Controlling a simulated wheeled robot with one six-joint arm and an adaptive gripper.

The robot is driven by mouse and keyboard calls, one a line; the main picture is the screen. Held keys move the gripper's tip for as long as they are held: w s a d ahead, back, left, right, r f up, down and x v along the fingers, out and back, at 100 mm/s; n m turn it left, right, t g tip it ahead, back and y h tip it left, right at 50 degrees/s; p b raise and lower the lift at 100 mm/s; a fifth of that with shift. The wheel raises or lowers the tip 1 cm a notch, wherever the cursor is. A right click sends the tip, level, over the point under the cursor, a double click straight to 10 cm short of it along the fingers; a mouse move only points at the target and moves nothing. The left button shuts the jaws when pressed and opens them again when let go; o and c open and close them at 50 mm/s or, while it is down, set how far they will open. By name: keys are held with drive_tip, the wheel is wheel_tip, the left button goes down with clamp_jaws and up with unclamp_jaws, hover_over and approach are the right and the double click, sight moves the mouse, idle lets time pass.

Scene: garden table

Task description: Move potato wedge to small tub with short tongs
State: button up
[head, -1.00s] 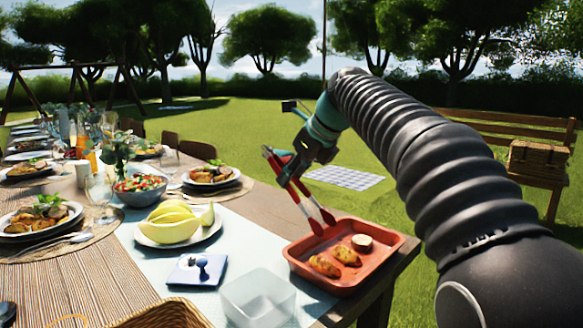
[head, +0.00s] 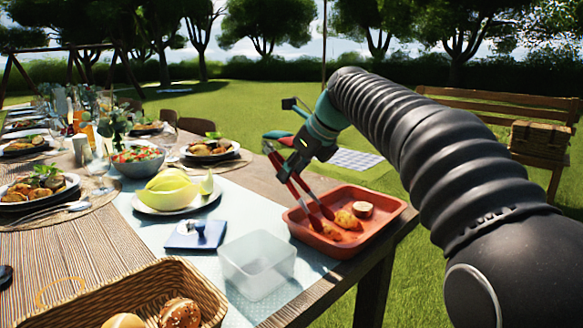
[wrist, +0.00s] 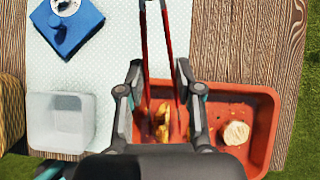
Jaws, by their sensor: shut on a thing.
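My gripper (head: 297,163) is shut on the short tongs (head: 300,200), which have red arms and hang over the orange-red tray (head: 372,232). The tong tips are low at the tray's left part, spread apart. Two golden potato wedges (head: 346,220) lie in the tray close to the tips; I cannot tell whether they touch. In the wrist view the tongs (wrist: 144,50) reach between my gripper's fingers (wrist: 160,78), and wedge pieces (wrist: 161,116) show between the arms, partly hidden. The small tub (head: 257,264), clear and apparently empty, stands left of the tray; it also shows in the wrist view (wrist: 60,125).
A pale round slice (head: 362,209) lies in the tray's back right. The table's right edge is beside the tray.

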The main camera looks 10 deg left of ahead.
drive_tip(key=shift+f, duration=0.25)
clamp_jaws()
wheel_tip(320, 180, up, 12)
drive_tip(key=p, duration=0.4)
idle(0.7)
drive_tip(key=shift+a, duration=0.1)
